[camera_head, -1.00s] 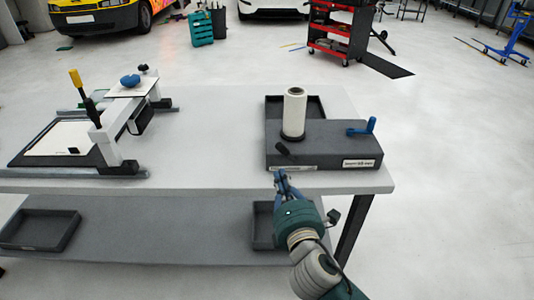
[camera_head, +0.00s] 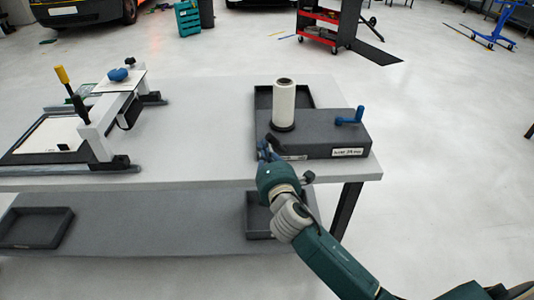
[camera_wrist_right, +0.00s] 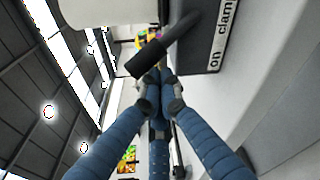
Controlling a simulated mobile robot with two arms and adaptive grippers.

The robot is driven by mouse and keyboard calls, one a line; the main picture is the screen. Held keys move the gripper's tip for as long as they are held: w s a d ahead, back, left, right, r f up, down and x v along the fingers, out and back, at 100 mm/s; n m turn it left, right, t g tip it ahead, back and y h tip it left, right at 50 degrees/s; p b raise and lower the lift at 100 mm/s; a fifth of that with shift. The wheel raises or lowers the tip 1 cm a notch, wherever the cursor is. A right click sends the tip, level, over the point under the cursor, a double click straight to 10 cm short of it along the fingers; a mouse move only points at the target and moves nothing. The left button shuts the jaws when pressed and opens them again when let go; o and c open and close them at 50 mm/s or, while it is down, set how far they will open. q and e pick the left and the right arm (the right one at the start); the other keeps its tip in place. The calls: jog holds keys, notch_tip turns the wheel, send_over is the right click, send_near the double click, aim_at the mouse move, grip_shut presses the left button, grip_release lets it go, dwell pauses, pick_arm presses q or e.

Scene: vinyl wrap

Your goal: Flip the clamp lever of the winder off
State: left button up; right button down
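The winder (camera_head: 325,137) is a dark grey box with an upright white roll (camera_head: 284,102) and a blue crank (camera_head: 350,117). Its black clamp lever (camera_head: 272,142) is at the front left corner, partly hidden by my gripper. In the right wrist view the lever (camera_wrist_right: 168,46) slants across the upper middle, beside a label (camera_wrist_right: 221,35) reading "on clamp". My right gripper (camera_head: 264,151) is at this corner. Its blue fingers (camera_wrist_right: 159,82) converge with tips together, just below the lever's end in the wrist view. Nothing shows between them; contact with the lever is unclear. My left gripper is out of view.
The winder stands on a light grey table (camera_head: 190,155). A press-like device (camera_head: 95,140) with a yellow-topped handle stands at the left. Dark trays (camera_head: 36,228) lie on the lower shelf. The tabletop between device and winder is clear.

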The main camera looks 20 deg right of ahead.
jog(key=shift+d+r+m, duration=0.25)
jog(key=shift+r+m, duration=0.05)
jog(key=shift+m, duration=0.2)
dwell(0.4)
jog(key=shift+d+r+m+t, duration=0.3)
jog(key=shift+d+r+m, duration=0.1)
jog(key=shift+m, duration=0.2)
jog(key=s+d+r+m+t+h+b, duration=0.1)
jog(key=s+d+m+b, duration=0.1)
jog(key=d+m+b, duration=0.2)
jog(key=shift+s+d+r+m+t, duration=0.35)
jog(key=shift+d+m, duration=1.5)
jog(key=shift+m, duration=2.45)
jog(key=shift+w+f, duration=0.15)
jog(key=shift+f, duration=0.05)
jog(key=shift+f, duration=0.1)
